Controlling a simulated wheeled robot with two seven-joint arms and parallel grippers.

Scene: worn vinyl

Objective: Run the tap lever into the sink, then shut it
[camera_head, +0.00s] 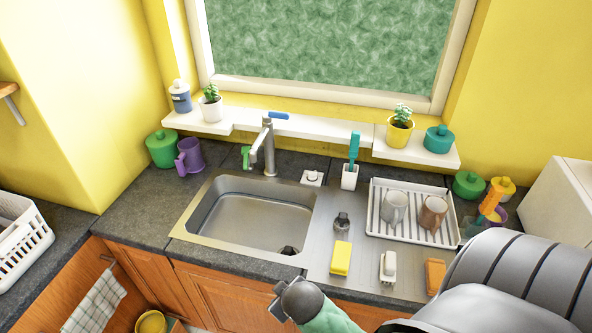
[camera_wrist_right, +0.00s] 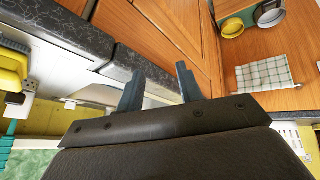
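The tap (camera_head: 267,145) stands behind the sink (camera_head: 255,215), with its grey spout reaching forward and left over the basin and a green piece at the tip. Its blue lever (camera_head: 279,115) sits at the top and points right. I see no water stream, and the basin looks empty apart from a dark drain at its front. My right gripper (camera_head: 276,302) is low in front of the counter edge, well away from the lever. In the right wrist view its two fingers (camera_wrist_right: 160,84) are apart with nothing between them. My left gripper is not in view.
Right of the sink are a yellow sponge (camera_head: 341,258), a white brush (camera_head: 388,266) and a dish rack (camera_head: 412,231) with two mugs. A holder with a teal brush (camera_head: 353,150) stands near the tap. A shelf (camera_head: 300,127) with plants runs behind. The space above the basin is clear.

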